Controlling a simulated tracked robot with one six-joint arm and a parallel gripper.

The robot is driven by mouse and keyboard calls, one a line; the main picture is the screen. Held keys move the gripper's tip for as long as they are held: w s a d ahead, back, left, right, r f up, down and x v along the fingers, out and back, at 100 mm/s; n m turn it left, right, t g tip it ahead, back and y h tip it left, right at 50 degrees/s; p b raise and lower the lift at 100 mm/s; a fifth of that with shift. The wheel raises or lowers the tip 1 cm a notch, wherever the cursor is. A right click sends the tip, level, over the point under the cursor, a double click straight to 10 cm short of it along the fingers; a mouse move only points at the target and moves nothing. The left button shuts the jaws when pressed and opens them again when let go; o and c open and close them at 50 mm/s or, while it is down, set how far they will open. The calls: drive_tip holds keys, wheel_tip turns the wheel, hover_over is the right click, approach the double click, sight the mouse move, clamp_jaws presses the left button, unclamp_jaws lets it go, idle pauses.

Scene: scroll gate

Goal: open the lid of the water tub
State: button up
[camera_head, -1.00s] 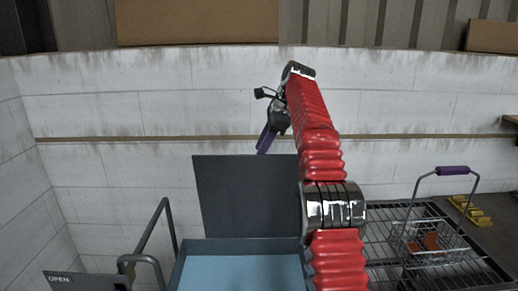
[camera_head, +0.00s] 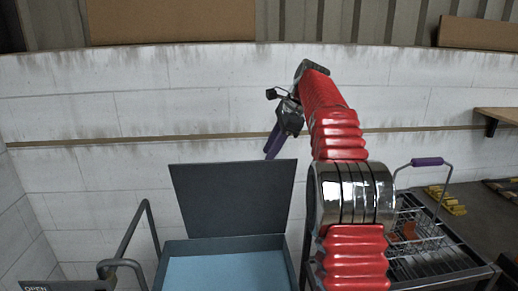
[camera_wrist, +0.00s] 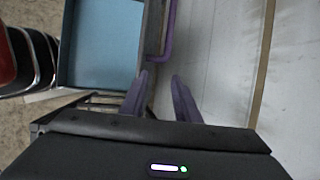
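The water tub (camera_head: 222,246) is a grey-blue box with a light blue inside, at the bottom of the head view. Its dark grey lid (camera_head: 235,197) stands upright at the back edge, leaving the top uncovered. The tub's rim also shows in the wrist view (camera_wrist: 99,86), at upper left. A purple bar handle (camera_wrist: 169,35) shows on the lid side, ahead of the fingers. My gripper (camera_wrist: 160,78) has purple fingers spread apart with nothing between them. In the head view my gripper (camera_head: 272,155) points down just above the lid's top right corner.
A dark rail (camera_head: 125,235) stands left of the tub, with an OPEN sign (camera_head: 38,287) at the bottom edge. A wire basket (camera_head: 415,235) with a purple handle sits on a rack at right. A pale block wall (camera_head: 100,120) runs behind.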

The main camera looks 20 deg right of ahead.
drive_tip(key=shift+s+d, duration=0.4)
drive_tip(key=shift+d, duration=0.05)
drive_tip(key=shift+c, duration=0.5)
